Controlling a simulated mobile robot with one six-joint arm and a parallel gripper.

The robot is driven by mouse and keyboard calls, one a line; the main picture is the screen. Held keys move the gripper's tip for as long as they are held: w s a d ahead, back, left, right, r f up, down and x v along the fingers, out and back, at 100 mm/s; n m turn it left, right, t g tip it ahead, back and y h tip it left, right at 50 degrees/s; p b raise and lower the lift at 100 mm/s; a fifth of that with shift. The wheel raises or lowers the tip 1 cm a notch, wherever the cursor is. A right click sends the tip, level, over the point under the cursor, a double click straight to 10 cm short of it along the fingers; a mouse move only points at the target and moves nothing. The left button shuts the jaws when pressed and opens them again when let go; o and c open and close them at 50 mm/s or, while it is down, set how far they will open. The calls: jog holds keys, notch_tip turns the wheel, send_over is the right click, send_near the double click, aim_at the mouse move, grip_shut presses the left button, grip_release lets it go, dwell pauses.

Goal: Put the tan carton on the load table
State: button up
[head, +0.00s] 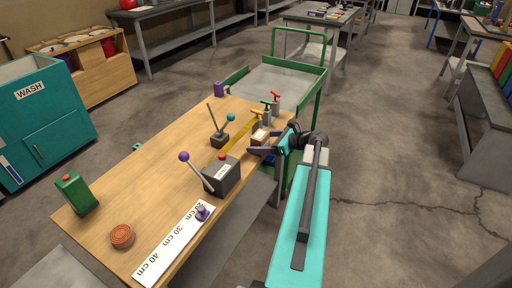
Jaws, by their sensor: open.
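A small tan carton (259,135) with a pale top stands near the right edge of the wooden table (150,165), just in front of the coloured valves. My gripper (262,145) is open at the carton, reaching in from the right over the table edge. One dark finger shows on the near side of the carton. The far finger is hard to make out, and I cannot tell whether either finger touches the carton. No label in view tells me which surface is the load table.
A grey lever box (222,175) stands close to the left of my gripper, and a smaller lever (219,140) lies beyond it. Valves (267,112) stand just behind the carton. A green cart (290,85) is behind the table. Open floor (400,150) lies to the right.

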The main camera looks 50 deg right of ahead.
aim_at(259, 135)
jog(key=c, duration=1.3)
jog(key=shift+r, duration=1.55)
jog(key=shift+s+a+r, duration=0.1)
jog(key=shift+a+r, duration=0.05)
jog(key=shift+r, duration=0.15)
jog(key=s+a, duration=0.3)
jog(key=shift+s+a+r+b, duration=0.1)
jog(key=shift+s+r+b, duration=0.05)
jog(key=shift+s+b, duration=0.15)
jog(key=shift+s+a+r, duration=0.15)
jog(key=shift+r+p, duration=0.1)
jog(key=shift+p, duration=0.95)
